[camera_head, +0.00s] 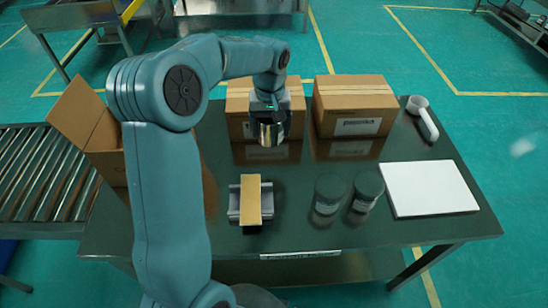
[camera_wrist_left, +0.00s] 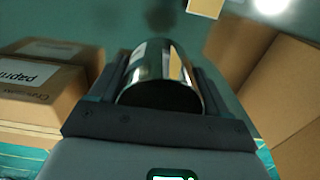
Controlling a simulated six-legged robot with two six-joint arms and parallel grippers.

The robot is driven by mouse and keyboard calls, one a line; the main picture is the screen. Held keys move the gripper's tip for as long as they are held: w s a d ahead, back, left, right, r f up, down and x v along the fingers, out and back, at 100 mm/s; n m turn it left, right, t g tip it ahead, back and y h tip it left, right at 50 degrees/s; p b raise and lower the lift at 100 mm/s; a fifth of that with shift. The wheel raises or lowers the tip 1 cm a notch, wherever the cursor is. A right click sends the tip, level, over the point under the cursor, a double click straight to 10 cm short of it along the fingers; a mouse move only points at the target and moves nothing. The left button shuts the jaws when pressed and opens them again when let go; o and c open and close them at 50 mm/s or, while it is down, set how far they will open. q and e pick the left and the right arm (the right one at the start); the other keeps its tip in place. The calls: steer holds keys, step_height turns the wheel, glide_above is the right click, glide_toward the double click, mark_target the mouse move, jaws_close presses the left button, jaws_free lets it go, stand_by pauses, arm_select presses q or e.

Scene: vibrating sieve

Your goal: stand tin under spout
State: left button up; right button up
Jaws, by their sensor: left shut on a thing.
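A shiny metal tin (camera_head: 272,138) is held in my left gripper (camera_head: 269,122), above the dark table and in front of the cardboard boxes. In the left wrist view the tin (camera_wrist_left: 160,72) lies between the two dark jaws (camera_wrist_left: 158,85), which are shut on its sides. Its round end facing the camera looks dark. The tin hangs clear of the table in the head view. I cannot make out a spout in either view. My right gripper is not in view.
Two closed cardboard boxes (camera_head: 353,105) (camera_head: 238,110) stand at the table's back. An open carton (camera_head: 95,125) and roller conveyor (camera_head: 40,175) are left. A grey block with a tan strip (camera_head: 252,200), two dark jars (camera_head: 331,190) (camera_head: 367,188), white board (camera_head: 428,189) and white scoop (camera_head: 424,118) occupy the table.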

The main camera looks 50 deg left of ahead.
arm_select(q)
step_height(320, 180, down, 12)
steer(key=shift+r, duration=0.2)
steer(key=shift+f+b, duration=0.1)
steer(key=shift+b, duration=0.25)
steer(key=o, duration=1)
steer(key=shift+w, duration=0.1)
